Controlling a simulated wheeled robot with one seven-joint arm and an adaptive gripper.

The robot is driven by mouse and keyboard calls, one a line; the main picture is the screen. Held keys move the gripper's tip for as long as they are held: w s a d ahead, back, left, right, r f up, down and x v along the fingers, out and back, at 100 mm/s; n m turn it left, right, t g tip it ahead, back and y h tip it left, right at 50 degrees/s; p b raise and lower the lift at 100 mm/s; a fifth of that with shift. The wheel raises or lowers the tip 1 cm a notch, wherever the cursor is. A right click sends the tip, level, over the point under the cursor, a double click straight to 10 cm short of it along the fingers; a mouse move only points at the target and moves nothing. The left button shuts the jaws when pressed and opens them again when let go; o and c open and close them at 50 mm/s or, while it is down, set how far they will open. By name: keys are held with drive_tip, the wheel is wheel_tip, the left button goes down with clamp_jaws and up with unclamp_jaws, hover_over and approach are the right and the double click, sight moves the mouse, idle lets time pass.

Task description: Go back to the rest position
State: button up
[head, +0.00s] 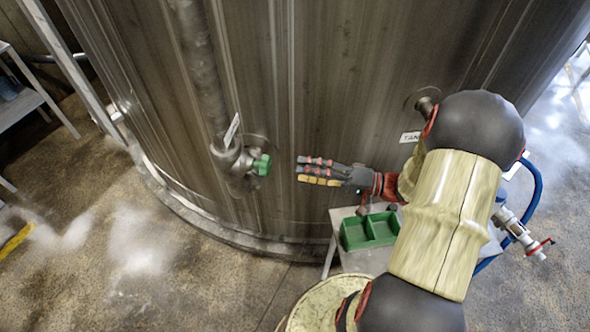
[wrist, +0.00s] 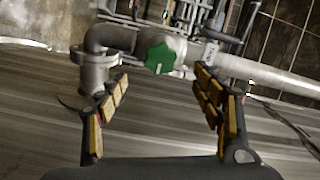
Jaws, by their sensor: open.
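My gripper (head: 318,171) reaches left from my arm in the head view, in front of the large metal tank. It is empty, and its fingers point toward a green valve knob (head: 262,165) on a pipe fitting, with a gap between them. In the wrist view my gripper (wrist: 160,105) shows its two yellow-padded fingers spread apart. The green knob (wrist: 160,58) is seen beyond and between the fingertips, untouched. The rest position itself is not marked in either view.
The tank wall (head: 330,80) fills the back. A green divided tray (head: 368,232) sits on a small table (head: 340,218) below my gripper. A blue hose (head: 533,190) and a valve fitting (head: 518,232) lie right of my arm. Open floor (head: 140,270) is at the left.

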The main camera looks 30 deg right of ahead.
drive_tip(key=shift+s+d, duration=0.1)
drive_tip(key=shift+d, duration=0.05)
idle(0.5)
drive_tip(key=s+a+f+m+g+h, duration=0.1)
drive_tip(key=s+a+f+m+g, duration=0.2)
drive_tip(key=s+f+m+g, duration=0.25)
drive_tip(key=s+n+g+h, duration=0.2)
drive_tip(key=s+g+h, duration=0.4)
drive_tip(key=s, duration=0.2)
wheel_tip(320, 180, up, 10)
drive_tip(key=w+d+n+t+h, duration=0.1)
drive_tip(key=n+t+h, duration=0.1)
drive_tip(key=n+h, duration=0.35)
drive_tip(key=w+a+r+n+t+h, duration=0.1)
drive_tip(key=a+r+n+t, duration=0.2)
drive_tip(key=a+r, duration=0.4)
wheel_tip(320, 180, up, 2)
drive_tip(key=shift+a+r, duration=0.1)
drive_tip(key=shift+a, duration=0.2)
